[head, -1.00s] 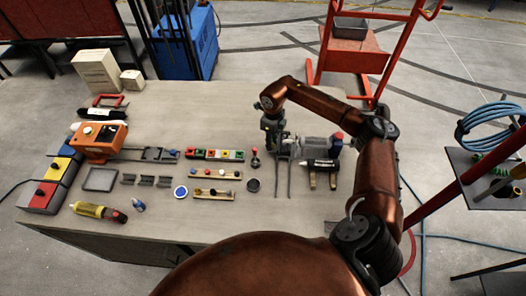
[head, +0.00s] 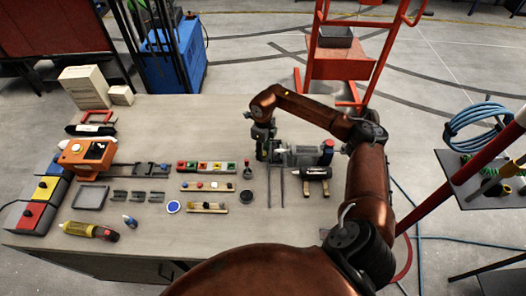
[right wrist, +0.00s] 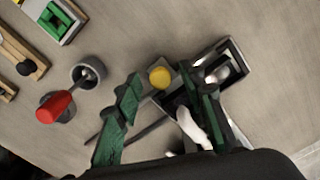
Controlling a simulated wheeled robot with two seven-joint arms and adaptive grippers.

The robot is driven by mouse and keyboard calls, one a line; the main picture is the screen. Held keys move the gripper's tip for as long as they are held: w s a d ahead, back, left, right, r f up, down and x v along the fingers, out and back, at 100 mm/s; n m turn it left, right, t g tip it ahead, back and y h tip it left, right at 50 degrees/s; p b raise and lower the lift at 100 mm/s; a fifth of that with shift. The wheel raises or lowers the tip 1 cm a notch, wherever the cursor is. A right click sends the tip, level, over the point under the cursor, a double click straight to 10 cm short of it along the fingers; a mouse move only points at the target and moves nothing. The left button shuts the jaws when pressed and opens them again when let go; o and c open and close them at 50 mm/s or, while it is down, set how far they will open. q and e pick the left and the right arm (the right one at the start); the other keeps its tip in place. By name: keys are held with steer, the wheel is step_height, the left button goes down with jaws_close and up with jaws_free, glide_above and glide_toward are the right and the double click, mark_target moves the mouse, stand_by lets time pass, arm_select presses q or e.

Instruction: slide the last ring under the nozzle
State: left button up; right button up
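My right gripper (head: 263,156) hangs over the table just left of a grey cylinder with a red end (head: 305,153). In the right wrist view its two green fingers (right wrist: 165,108) stand apart, with no object clearly held between them. A yellow disc (right wrist: 160,77) shows beyond the gap, beside a dark open-framed fixture (right wrist: 236,63). A white piece (right wrist: 190,127) lies partly behind the right finger; I cannot tell whether it is the nozzle. I cannot single out the last ring. Dark parallel rods (head: 282,188) extend below the gripper. My left gripper is out of view.
The table's front middle is mostly clear.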

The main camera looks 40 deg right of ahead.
step_height(320, 180, up, 12)
stand_by(0.4)
steer(key=shift+f, duration=0.15)
stand_by(0.3)
